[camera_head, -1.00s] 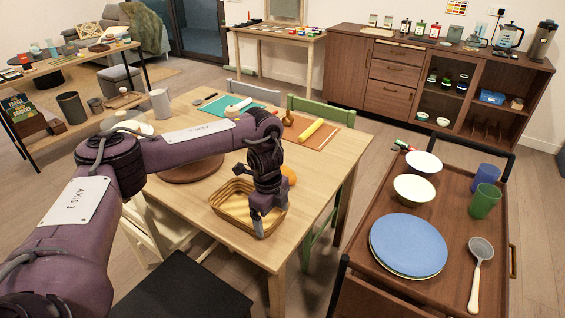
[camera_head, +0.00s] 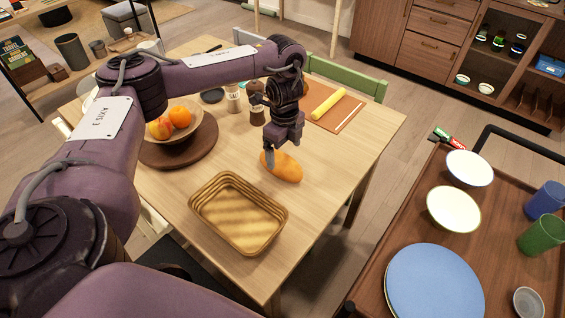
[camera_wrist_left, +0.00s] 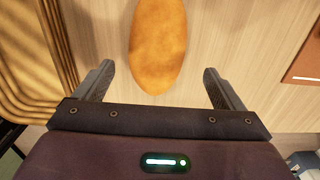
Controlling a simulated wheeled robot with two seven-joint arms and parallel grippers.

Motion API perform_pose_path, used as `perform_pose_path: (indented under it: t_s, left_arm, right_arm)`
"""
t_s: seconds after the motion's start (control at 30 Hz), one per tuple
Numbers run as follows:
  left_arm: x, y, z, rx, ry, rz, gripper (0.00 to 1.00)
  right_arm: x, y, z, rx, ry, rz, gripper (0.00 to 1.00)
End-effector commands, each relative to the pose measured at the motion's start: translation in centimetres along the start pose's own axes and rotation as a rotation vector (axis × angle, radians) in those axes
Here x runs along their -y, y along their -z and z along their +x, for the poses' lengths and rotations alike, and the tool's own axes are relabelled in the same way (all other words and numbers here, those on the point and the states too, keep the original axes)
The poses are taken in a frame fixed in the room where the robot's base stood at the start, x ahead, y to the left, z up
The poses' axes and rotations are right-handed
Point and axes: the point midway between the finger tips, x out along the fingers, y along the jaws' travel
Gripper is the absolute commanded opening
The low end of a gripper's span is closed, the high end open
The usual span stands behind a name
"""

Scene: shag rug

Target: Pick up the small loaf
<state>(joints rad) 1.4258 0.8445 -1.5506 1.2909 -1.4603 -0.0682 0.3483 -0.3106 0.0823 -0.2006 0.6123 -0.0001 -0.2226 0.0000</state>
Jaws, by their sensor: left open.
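The small loaf (camera_head: 288,168), golden-brown and oval, lies on the wooden table just behind the basket. My left gripper (camera_head: 272,155) points down close to the loaf's left end in the head view and hides a little of it. In the left wrist view the loaf (camera_wrist_left: 158,45) lies lengthwise ahead of and between the open fingers (camera_wrist_left: 160,80), with room on both sides. The gripper holds nothing. I cannot tell its exact height over the table. My right gripper is not in view.
An empty-looking wicker basket (camera_head: 205,220) sits in front of the loaf. A fruit bowl (camera_head: 203,133) on a round board (camera_head: 160,156) is left. Shakers (camera_head: 234,100) and a mat with a yellow rolling pin (camera_head: 327,103) lie behind. A trolley (camera_head: 375,275) with dishes stands right.

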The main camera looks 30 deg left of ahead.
Motion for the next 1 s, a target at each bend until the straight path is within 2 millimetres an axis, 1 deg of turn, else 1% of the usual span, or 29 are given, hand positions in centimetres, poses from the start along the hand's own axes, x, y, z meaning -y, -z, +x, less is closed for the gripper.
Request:
perform_pose_path:
  t_s: [0.03, 0.17, 0.3, 0.43, 0.63, 0.67, 1.0]
  left_arm:
    - [-0.1, -0.1, 0.9, -0.002, -0.001, -0.001, 0.90]
    - [-0.5, -0.5, 2.9, -0.002, -0.003, -0.002, 0.90]
    - [-0.7, -0.7, 4.7, -0.002, -0.002, -0.001, 0.90]
    - [-0.6, -0.7, 5.4, -0.001, 0.000, -0.001, 0.90]
    - [-0.6, -0.7, 5.3, 0.000, 0.001, 0.000, 0.90]
    - [-0.6, -0.7, 5.3, 0.000, 0.000, 0.000, 0.89]
    - [-0.6, -0.7, 5.3, -0.001, 0.000, 0.000, 0.45]
  right_arm:
    - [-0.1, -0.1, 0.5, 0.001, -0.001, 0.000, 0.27]
    - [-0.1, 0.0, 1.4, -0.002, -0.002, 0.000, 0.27]
    - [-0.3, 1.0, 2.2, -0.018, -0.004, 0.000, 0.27]
    - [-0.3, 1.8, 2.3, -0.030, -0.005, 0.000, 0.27]
    - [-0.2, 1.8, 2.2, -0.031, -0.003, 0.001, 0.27]
    - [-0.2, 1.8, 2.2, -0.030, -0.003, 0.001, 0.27]
    - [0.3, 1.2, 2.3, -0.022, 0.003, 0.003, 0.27]
